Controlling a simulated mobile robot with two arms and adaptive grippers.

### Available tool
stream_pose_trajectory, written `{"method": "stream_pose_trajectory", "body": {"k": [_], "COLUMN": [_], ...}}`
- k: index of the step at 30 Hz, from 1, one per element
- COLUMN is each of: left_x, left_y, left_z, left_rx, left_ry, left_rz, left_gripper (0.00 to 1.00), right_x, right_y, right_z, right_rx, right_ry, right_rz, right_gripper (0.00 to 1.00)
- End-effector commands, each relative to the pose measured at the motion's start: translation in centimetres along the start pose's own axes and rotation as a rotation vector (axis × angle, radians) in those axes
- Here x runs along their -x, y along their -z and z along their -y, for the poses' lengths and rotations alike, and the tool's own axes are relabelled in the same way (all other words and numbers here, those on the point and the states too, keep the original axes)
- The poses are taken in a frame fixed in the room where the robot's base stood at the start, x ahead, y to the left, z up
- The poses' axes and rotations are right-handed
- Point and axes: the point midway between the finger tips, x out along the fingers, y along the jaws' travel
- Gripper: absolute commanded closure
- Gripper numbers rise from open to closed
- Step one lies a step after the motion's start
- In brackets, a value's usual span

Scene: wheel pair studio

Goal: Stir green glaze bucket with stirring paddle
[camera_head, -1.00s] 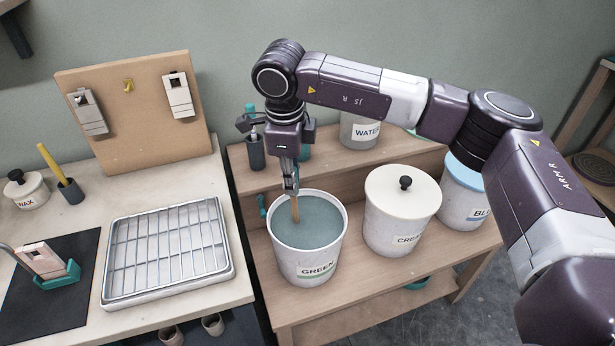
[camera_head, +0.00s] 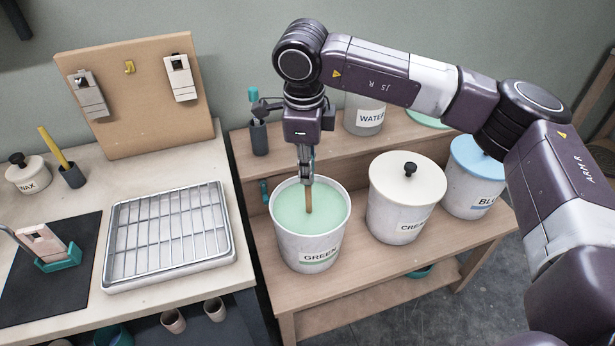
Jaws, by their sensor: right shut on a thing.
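The green glaze bucket (camera_head: 311,247) stands open on the wooden shelf bench, with pale green glaze (camera_head: 330,207) inside it. My right gripper (camera_head: 307,179) is above the bucket, shut on the stirring paddle (camera_head: 309,199). The paddle's wooden shaft stands nearly upright with its lower part hidden in the glaze. My left gripper is not in view.
The lidded cream bucket (camera_head: 401,204) stands close on the right, with the blue-lidded bucket (camera_head: 474,185) beyond it. The water bucket (camera_head: 365,119) is on the upper shelf behind. On the left table are a wire rack tray (camera_head: 167,287) and a pegboard (camera_head: 139,131).

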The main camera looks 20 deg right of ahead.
Motion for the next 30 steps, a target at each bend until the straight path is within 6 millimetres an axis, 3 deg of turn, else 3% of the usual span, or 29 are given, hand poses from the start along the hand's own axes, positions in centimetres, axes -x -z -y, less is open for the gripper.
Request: {"method": "stream_pose_trajectory", "body": {"k": [30], "left_x": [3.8], "left_y": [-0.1], "left_z": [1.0], "left_rx": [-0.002], "left_ry": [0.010], "left_rz": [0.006], "left_gripper": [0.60], "right_x": [6.6], "right_y": [0.0], "right_z": [1.1], "right_rx": [0.000], "right_ry": [0.001], "right_rz": [0.001], "right_gripper": [1.00]}}
